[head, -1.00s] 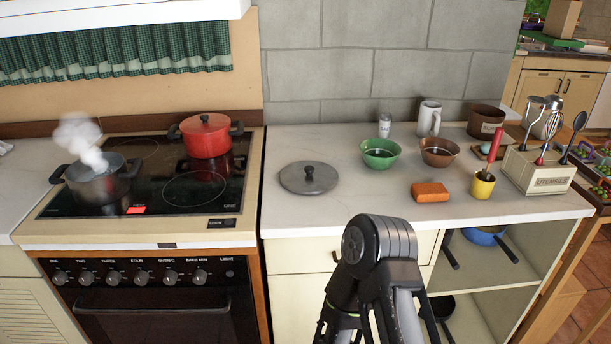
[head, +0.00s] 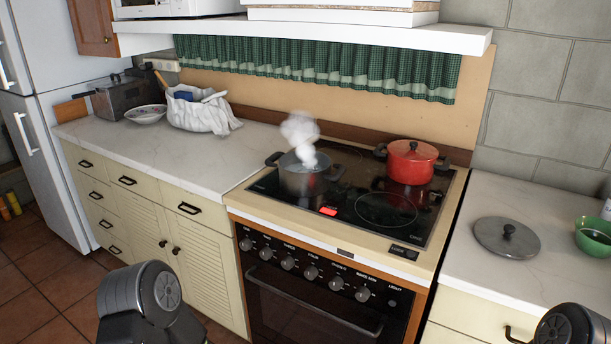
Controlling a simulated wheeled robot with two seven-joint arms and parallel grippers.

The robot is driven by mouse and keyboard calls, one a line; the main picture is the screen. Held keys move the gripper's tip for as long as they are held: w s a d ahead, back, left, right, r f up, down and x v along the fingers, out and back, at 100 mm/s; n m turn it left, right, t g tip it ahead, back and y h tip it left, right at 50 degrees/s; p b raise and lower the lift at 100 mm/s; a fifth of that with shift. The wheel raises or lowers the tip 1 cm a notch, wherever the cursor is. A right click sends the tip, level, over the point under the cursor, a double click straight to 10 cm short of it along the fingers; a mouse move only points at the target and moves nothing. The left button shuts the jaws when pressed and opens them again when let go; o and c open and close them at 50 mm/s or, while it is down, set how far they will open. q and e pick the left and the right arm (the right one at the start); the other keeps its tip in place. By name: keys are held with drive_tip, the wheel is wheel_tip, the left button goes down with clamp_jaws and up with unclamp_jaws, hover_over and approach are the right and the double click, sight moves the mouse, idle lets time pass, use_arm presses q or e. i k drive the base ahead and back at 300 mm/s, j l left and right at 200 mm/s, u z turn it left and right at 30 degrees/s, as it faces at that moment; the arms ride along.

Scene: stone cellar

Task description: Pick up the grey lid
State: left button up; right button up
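The grey lid (head: 507,237) lies flat on the counter to the right of the stove, its dark knob up. Nothing touches it. A grey pot (head: 304,178) without a lid stands on the stove and gives off steam. Parts of my two arms show at the bottom edge, one at left and one at bottom right below the lid. Neither gripper's fingers are in the picture.
A red lidded pot (head: 411,162) stands at the stove's back right. A green bowl (head: 594,238) is right of the lid, cut by the picture edge. The stove (head: 345,215) has a red-lit spot near the steaming pot. The left counter (head: 130,137) is mostly clear in front.

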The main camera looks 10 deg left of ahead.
sight(504, 235)
drive_tip(key=z, duration=1.7)
drive_tip(key=i+j, duration=0.15)
drive_tip(key=i, duration=0.35)
